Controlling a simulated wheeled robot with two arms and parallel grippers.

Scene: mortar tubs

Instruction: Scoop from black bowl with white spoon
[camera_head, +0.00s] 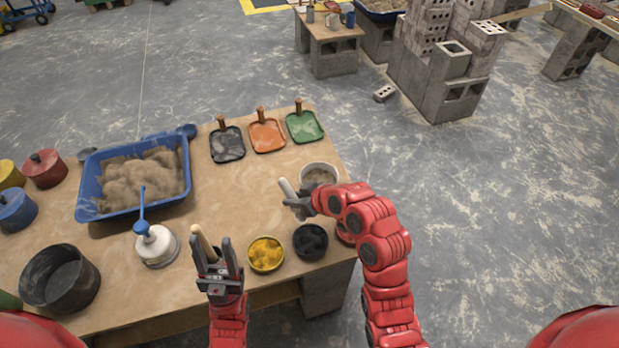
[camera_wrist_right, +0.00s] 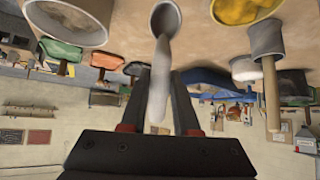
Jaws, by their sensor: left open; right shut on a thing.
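The black bowl (camera_head: 311,240), with dark contents, stands near the table's front right. My right gripper (camera_head: 297,203) is shut on the white spoon (camera_head: 287,188), above the table, behind the black bowl and left of a white bowl. In the right wrist view the spoon (camera_wrist_right: 162,55) runs up from between the fingers of the right gripper (camera_wrist_right: 158,90), its scoop end at the top. My left gripper (camera_head: 214,252) is open, left of the yellow bowl. A wooden handle (camera_head: 202,240) shows at its left finger; whether it lies between the fingers is unclear.
A yellow-filled bowl (camera_head: 266,258) stands left of the black bowl. The white bowl (camera_head: 319,168) is behind it. A blue tub (camera_head: 88,185) of sand, a white pot (camera_head: 157,248) with a blue handle and a dark bucket (camera_head: 45,285) fill the left. Several dustpan-like trays (camera_head: 267,135) lie at the back.

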